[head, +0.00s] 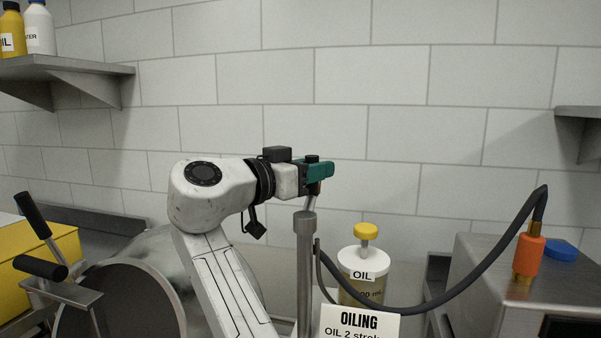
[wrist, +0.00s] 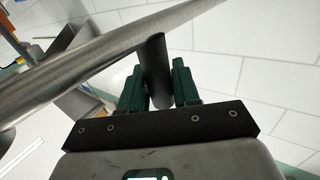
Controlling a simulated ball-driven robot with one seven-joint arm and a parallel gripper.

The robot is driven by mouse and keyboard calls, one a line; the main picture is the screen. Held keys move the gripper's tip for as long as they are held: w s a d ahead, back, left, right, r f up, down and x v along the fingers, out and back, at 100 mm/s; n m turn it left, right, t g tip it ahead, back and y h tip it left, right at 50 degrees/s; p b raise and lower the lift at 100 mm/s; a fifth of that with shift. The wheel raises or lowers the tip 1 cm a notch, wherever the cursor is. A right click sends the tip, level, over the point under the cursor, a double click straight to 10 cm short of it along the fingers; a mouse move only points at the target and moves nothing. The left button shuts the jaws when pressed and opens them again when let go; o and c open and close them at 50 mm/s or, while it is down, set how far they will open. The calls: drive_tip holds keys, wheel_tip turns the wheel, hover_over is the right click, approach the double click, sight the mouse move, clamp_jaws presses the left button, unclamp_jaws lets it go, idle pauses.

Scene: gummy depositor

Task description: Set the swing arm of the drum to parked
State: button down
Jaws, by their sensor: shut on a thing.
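The drum (head: 122,300) stands at the lower left in the head view, its dark round opening facing me, partly hidden behind my arm. An upright steel post (head: 305,262) stands right of my forearm. My gripper (head: 326,173), with green jaws, is above the post's top. In the wrist view my gripper (wrist: 158,70) is shut on a short dark cylindrical handle (wrist: 154,58). The handle meets a long steel bar (wrist: 75,75) that crosses the view diagonally, seemingly the swing arm. In the head view the jaws and wrist hide most of this bar.
An oil bottle (head: 361,268) with a yellow cap stands behind an OILING sign (head: 358,323). A black hose (head: 470,270) loops right to an orange fitting (head: 528,255) on a steel cabinet (head: 480,272). Black-handled levers (head: 40,268) and a yellow box (head: 62,248) are at left.

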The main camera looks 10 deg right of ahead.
drive_tip(key=shift+s+d+f, duration=0.15)
drive_tip(key=shift+s+d, duration=0.1)
drive_tip(key=shift+d, duration=0.4)
drive_tip(key=c, duration=0.9)
unclamp_jaws()
drive_tip(key=shift+c, duration=0.2)
drive_tip(key=b+v, duration=0.1)
drive_tip(key=v, duration=1)
